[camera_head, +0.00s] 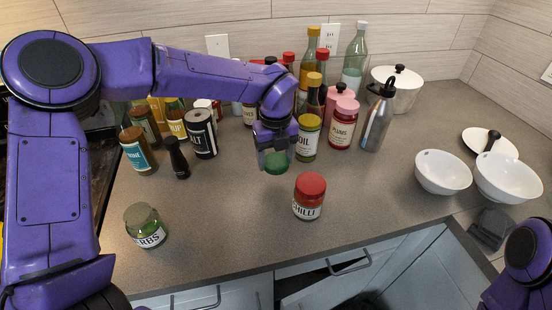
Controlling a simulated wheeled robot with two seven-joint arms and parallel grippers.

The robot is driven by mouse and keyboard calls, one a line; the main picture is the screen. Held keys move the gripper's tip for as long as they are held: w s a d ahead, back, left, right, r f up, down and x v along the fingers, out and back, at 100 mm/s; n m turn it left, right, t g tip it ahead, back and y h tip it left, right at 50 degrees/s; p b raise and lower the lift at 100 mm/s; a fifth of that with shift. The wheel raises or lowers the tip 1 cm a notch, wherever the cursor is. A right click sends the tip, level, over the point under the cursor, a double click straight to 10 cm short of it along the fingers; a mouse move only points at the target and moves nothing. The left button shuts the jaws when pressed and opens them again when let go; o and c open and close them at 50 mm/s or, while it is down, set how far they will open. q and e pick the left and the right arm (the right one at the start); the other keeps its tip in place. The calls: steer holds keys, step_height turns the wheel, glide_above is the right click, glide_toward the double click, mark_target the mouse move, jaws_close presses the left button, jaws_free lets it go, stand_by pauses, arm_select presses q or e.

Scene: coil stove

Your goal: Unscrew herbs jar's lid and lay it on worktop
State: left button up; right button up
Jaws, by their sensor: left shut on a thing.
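The herbs jar (147,228) stands upright at the front left of the worktop (235,215). It is green glass with a white label reading "ERBS", and no lid shows on its top. My left gripper (275,150) is well to the right of the jar and farther back. It is shut on a green lid (276,164), whose lower part shows beneath the fingers. I cannot tell whether the lid touches the worktop. My right gripper is not in view; only part of the right arm shows at the lower right.
A red-lidded chilli jar (308,198) stands in front of the left gripper. Several bottles and jars, including an oil jar (308,138), crowd behind it. A salt tin (200,134) and pepper mill (177,158) stand left. White bowls (442,172) are at right. The front middle is mostly clear.

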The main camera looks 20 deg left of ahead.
mark_target(278, 154)
arm_select(q)
steer(key=w+f, duration=0.1)
steer(key=w, duration=0.1)
steer(key=f, duration=0.1)
steer(key=shift+w+a+f, duration=0.25)
steer(key=shift+w+f, duration=0.05)
steer(key=shift+w, duration=0.1)
steer(key=f, duration=0.1)
steer(key=f+p, duration=0.1)
steer(key=f, duration=0.1)
steer(key=shift+s+a, duration=0.1)
steer(key=shift+s, duration=0.2)
steer(key=shift+w+f, duration=0.3)
steer(key=shift+s+f, duration=0.1)
steer(key=shift+f, duration=0.05)
steer(key=o, duration=1.2)
steer(key=shift+c, duration=0.2)
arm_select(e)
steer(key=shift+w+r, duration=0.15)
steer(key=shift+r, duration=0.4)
arm_select(q)
steer(key=shift+r, duration=0.45)
step_height(278, 154, up, 12)
steer(key=shift+f+b, duration=0.15)
steer(key=shift+b, duration=0.75)
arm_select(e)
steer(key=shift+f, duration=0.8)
